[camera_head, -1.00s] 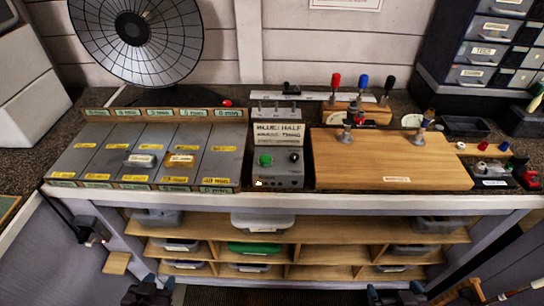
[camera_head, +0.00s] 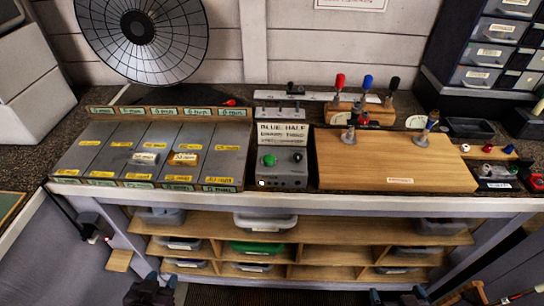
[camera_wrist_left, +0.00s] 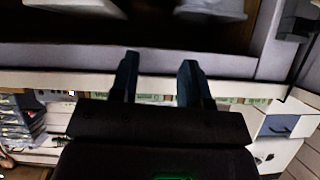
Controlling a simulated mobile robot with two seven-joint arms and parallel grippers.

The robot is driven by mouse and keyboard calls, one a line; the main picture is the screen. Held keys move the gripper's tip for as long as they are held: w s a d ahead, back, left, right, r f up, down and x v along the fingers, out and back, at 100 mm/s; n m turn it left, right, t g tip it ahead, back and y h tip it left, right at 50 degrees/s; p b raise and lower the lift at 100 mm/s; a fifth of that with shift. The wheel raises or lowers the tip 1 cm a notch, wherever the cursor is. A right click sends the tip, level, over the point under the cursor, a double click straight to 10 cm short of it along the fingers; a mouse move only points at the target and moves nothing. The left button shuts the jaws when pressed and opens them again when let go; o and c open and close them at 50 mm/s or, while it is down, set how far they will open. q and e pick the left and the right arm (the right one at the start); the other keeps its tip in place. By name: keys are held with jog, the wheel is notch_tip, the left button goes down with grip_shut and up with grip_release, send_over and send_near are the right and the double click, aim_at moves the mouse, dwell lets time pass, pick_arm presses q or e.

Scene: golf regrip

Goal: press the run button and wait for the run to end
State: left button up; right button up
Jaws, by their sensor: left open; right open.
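A grey control box (camera_head: 281,178) stands on the bench just left of the wooden board. On its top are a green button (camera_head: 268,160) and a dark knob (camera_head: 298,157). A small white light shows on its lower left front. A sign (camera_head: 282,133) behind it reads "BLUE: HALF" on its first line; the second line is hard to read. My left gripper (camera_head: 150,292) is low at the bottom of the head view, below the bench top. Its two fingers show apart and empty in the left wrist view (camera_wrist_left: 158,82). My right gripper (camera_head: 400,298) is low at bottom right, partly cut off.
A sectioned grey tray (camera_head: 105,150) with yellow labels lies left of the box. The wooden board (camera_head: 390,150) holds two metal pegs. A rack of red, blue and black handles (camera_head: 360,105) stands behind. Shelves with bins (camera_head: 265,222) lie under the bench.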

dwell(0.4)
pick_arm(q)
jog(key=c, duration=0.6)
jog(key=shift+s+f, duration=0.15)
jog(key=shift+s, duration=0.1)
grip_shut()
jog(key=shift+w, duration=0.25)
